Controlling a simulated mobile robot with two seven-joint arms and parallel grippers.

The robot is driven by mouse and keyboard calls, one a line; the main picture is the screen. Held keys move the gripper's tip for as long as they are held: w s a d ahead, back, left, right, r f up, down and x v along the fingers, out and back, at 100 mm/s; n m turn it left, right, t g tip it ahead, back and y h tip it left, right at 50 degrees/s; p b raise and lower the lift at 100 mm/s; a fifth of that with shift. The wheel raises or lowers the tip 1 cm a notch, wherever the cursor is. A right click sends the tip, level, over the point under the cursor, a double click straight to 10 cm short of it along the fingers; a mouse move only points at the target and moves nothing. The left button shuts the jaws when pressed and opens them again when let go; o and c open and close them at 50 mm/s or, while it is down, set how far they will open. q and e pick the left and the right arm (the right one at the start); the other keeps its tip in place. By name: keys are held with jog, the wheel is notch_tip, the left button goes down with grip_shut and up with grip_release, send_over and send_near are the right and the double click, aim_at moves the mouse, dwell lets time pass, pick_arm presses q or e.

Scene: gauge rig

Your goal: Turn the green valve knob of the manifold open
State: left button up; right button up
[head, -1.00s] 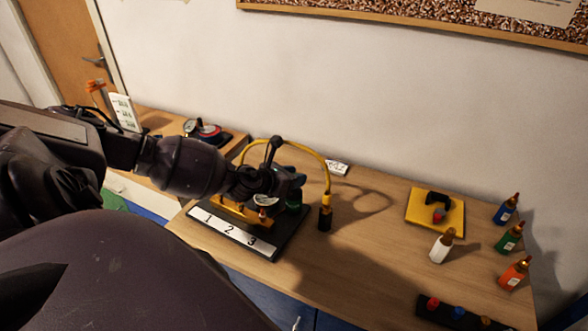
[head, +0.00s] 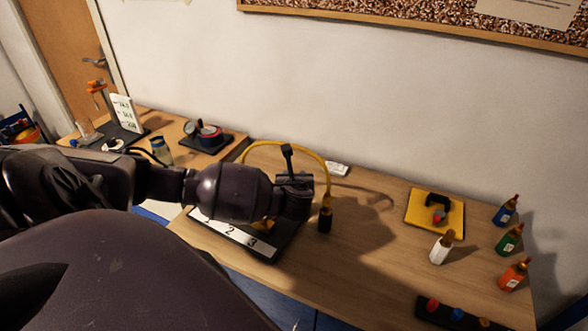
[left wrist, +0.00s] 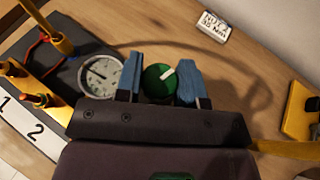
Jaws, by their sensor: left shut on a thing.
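The green valve knob (left wrist: 154,88) with a white pointer mark shows in the left wrist view between the two blue fingers of my left gripper (left wrist: 160,83), which is shut on it. The pointer slants to the upper right in that view. A round white-faced gauge (left wrist: 98,78) sits just left of the fingers. The manifold's dark base (head: 284,244) with its numbered white strip (head: 244,240) shows in the head view. There my left wrist covers the knob, the gauge and most of the manifold. My right gripper is in neither view.
A yellow hose (head: 318,160) arches behind my left wrist to a dark fitting (head: 325,219). Right of it are a yellow plate (head: 420,207), a white bottle (head: 441,247) and several coloured bottles (head: 507,211). A small white label block (head: 337,169) lies near the wall. The table's middle is clear.

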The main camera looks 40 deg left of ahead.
pick_arm(q)
jog(key=shift+n+g+y, duration=1)
jog(key=shift+n, duration=0.2)
jog(key=shift+r+n+g, duration=0.1)
jog(key=shift+n+g, duration=0.2)
jog(key=o, duration=0.9)
jog(key=v, duration=1)
jog(key=shift+s+d+b, duration=0.15)
jog(key=shift+d+b, duration=0.15)
